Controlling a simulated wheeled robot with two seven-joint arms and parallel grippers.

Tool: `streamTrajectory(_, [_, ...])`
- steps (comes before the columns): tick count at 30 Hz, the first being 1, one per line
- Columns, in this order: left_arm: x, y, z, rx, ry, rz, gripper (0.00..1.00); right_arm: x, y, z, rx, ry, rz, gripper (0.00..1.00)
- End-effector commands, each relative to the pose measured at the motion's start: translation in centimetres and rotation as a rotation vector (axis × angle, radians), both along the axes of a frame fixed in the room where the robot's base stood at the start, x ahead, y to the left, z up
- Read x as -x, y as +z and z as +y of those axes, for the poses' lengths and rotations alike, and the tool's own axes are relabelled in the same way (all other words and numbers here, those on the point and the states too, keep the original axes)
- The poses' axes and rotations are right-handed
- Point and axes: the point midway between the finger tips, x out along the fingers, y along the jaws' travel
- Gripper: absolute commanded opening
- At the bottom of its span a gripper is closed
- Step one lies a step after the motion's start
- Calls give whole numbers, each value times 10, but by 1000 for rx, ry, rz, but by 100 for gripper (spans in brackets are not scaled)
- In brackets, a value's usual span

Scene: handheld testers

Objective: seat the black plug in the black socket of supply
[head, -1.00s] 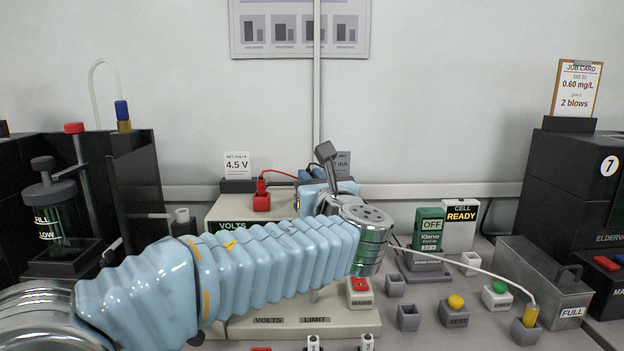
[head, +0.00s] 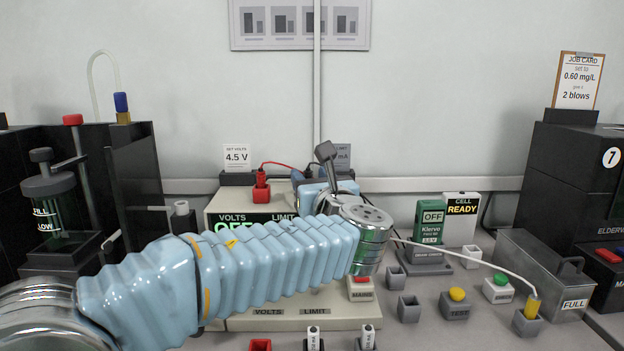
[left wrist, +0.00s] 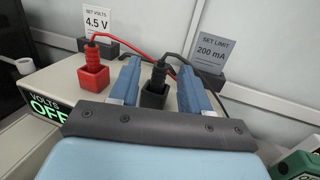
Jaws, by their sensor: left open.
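The black plug (left wrist: 159,72) stands upright at the mouth of the black socket (left wrist: 152,96) in the left wrist view, its cable running off to the right. I cannot tell how deep it sits. My left gripper (left wrist: 158,69) is open, with one blue finger on each side of the plug. In the head view my left gripper (head: 320,180) is over the back of the supply (head: 222,203) and hides the black plug and socket. A red plug (left wrist: 91,53) stands in the red socket (left wrist: 93,77) to the left. My right gripper is not in view.
The supply display (head: 236,225) reads OFF. Cards for 4.5 V (left wrist: 98,20) and 200 mA (left wrist: 214,53) stand behind the sockets. A green sensor box (head: 430,222), several small grey blocks and a metal tank (head: 545,272) stand to the right.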

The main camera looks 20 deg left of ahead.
Motion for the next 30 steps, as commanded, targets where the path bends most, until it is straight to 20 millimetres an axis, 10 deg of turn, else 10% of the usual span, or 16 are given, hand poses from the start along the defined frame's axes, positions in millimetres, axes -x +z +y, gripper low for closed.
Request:
streamTrajectory(6, [3,-1,-2,1,-2,0,47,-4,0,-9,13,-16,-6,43])
streamTrajectory(21, [99,-7,-61,0,-3,0,47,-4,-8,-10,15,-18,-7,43])
streamTrajectory(30, [118,-8,-72,0,1,0,47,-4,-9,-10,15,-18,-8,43])
